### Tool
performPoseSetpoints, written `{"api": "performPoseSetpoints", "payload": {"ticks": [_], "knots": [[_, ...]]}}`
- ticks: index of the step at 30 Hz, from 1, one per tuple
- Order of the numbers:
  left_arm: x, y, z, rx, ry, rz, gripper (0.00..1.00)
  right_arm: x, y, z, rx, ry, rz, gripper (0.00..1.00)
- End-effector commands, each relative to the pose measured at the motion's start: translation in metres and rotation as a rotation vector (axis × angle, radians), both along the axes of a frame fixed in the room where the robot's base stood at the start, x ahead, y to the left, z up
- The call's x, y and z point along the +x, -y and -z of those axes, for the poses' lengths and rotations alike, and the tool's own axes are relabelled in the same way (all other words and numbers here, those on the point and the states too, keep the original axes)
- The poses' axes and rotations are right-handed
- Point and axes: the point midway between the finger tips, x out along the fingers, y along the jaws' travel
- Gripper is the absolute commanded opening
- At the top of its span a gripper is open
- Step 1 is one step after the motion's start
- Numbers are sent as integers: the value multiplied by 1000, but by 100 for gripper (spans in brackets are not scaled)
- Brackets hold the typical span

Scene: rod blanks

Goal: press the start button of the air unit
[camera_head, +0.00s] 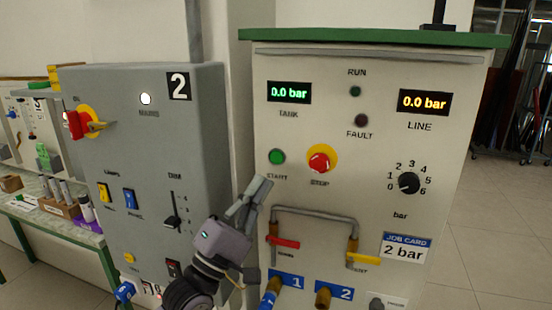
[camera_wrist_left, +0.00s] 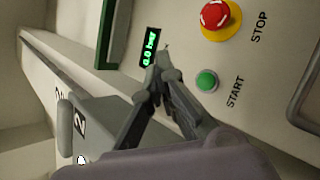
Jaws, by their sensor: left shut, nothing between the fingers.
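The air unit (camera_head: 320,100) is a cream panel with a green top. Its green start button (camera_head: 277,157) sits above the word START, left of the red stop button (camera_head: 320,162) on a yellow base. My left gripper (camera_head: 261,187) is shut and empty, its fingertips just below and left of the start button in the head view. In the left wrist view, the gripper (camera_wrist_left: 165,65) lies between the tank display (camera_wrist_left: 149,47) and the start button (camera_wrist_left: 206,81). I cannot tell how far the tips are from the panel. My right gripper is out of view.
Tank and line displays read 0.0 bar. A pressure knob (camera_head: 409,183) and a job card (camera_head: 406,248) reading 2 bar are on the right. A grey cabinet (camera_head: 150,105) marked 2 stands at left.

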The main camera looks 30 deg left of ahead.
Motion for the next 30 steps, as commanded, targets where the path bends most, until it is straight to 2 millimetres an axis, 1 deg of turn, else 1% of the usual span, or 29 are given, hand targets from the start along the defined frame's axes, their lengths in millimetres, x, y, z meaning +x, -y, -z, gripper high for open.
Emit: {"api": "performPoseSetpoints", "payload": {"ticks": [5, 15, 21, 25, 30], "knots": [[10, -2, 0, 1, 1, 0, 0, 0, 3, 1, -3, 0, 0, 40], [56, -13, 1, 2, 1, -1, 0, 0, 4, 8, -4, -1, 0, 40], [77, -18, 1, 2, -1, 0, 0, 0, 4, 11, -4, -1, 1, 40], [83, -20, 0, 2, -1, -1, 0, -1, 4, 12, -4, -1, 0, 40], [86, -20, 0, 2, -2, -1, 0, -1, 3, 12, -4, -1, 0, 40]]}}
